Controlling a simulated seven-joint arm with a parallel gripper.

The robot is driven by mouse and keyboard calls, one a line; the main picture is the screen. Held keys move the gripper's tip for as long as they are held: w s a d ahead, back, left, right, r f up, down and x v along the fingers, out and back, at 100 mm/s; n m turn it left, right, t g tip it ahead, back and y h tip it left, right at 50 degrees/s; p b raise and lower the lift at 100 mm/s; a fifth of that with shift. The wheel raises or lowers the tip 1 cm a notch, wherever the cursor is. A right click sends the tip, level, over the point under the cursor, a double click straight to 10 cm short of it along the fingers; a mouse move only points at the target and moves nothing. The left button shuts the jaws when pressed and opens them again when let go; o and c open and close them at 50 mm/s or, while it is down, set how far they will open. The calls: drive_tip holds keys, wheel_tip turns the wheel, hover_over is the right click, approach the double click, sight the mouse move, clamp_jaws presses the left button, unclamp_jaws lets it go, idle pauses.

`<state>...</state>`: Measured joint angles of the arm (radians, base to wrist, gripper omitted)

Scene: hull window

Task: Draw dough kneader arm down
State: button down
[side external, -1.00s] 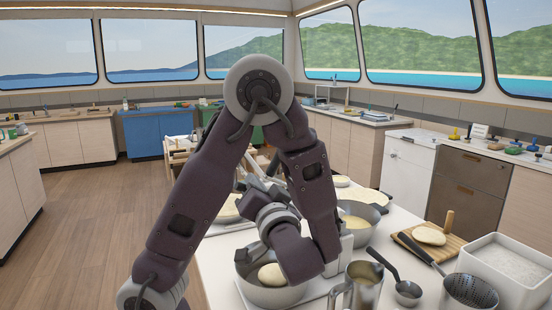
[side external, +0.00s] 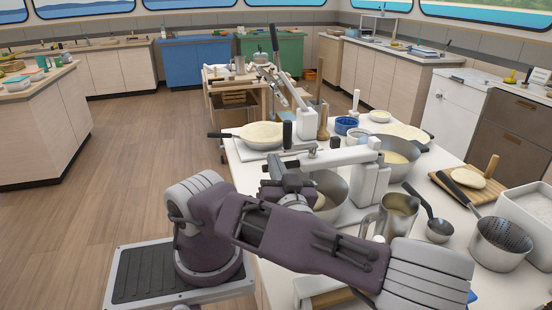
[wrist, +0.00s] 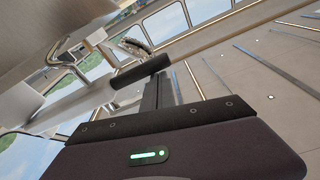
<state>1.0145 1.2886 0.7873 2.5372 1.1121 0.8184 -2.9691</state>
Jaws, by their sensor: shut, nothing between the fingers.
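The dough kneader is a white machine on the table, with its white arm (side external: 345,153) lying about level over a steel bowl (side external: 334,190). A black upright handle (side external: 287,135) stands at the arm's left end. My gripper (side external: 284,172) is shut and empty, just below and in front of that end; its fingertips are hard to make out there. In the wrist view a black cylindrical handle (wrist: 140,72) lies just beyond my dark fingers (wrist: 165,92); whether they touch is unclear. My arm hides the bowl's front.
A pan of dough (side external: 264,134), a steel pitcher (side external: 398,212), a ladle (side external: 437,228) and a strainer (side external: 501,243) stand around the kneader. A second white stand with a tilted metal arm (side external: 285,88) is behind. The floor at left is clear.

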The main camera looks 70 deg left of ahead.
drive_tip(key=shift+d+f, duration=0.1)
drive_tip(key=shift+f, duration=0.4)
drive_tip(key=d+r, duration=0.5)
drive_tip(key=r, duration=0.2)
drive_tip(key=s+f+m+g+h, duration=0.2)
drive_tip(key=s+f+g+h, duration=0.35)
drive_tip(key=h, duration=0.25)
drive_tip(key=d+f+m+t+h, duration=0.2)
drive_tip(key=d+m+h, duration=0.2)
drive_tip(key=d+h, duration=0.3)
drive_tip(key=w+d+r+m+t+h, duration=0.3)
drive_tip(key=d+r+m+t+h, duration=0.1)
drive_tip(key=d+r+m+t, duration=0.3)
wheel_tip(320, 180, up, 3)
drive_tip(key=shift+d+m+t+h, duration=0.25)
drive_tip(key=shift+m+t+h, duration=0.15)
drive_tip(key=shift+m+t, duration=0.5)
